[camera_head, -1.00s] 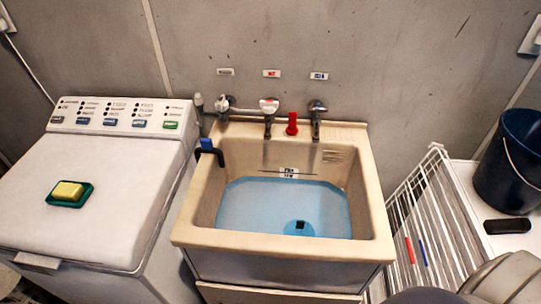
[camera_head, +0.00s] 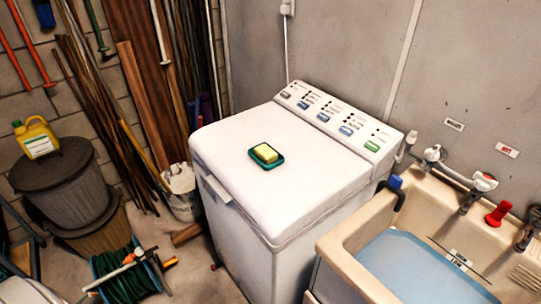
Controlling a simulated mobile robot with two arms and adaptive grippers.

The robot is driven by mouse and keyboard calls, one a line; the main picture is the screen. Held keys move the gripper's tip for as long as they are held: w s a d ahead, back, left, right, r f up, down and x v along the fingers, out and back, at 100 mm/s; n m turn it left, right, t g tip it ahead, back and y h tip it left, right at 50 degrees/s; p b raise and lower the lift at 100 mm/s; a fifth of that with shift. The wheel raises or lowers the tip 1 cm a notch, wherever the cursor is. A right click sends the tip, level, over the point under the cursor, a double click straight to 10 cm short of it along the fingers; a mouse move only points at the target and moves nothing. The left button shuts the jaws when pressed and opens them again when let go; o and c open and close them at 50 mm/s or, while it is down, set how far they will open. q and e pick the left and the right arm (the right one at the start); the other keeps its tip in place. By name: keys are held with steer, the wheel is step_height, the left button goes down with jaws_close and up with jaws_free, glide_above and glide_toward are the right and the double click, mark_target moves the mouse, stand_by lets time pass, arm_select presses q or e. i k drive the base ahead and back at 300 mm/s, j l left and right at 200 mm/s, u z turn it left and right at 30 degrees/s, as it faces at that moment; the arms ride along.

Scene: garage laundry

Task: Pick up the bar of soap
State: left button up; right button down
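A yellow bar of soap (camera_head: 265,152) lies in a dark green soap dish (camera_head: 268,165). The dish sits on the white lid of the washing machine (camera_head: 235,130), near the middle of its top. Neither of my grippers shows clearly in the head view, so I see nothing near or touching the soap.
A beige sink (camera_head: 345,262) with blue water stands right of the machine. On the left are a green hose reel (camera_head: 122,272), a dark lidded bin (camera_head: 62,180) with a yellow jug (camera_head: 38,138) on it, a white bucket (camera_head: 182,193) and leaning boards. Some floor in front of the machine is clear.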

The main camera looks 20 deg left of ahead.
mark_target(265, 153)
steer(key=j+u, duration=0.65)
steer(key=l, duration=0.05)
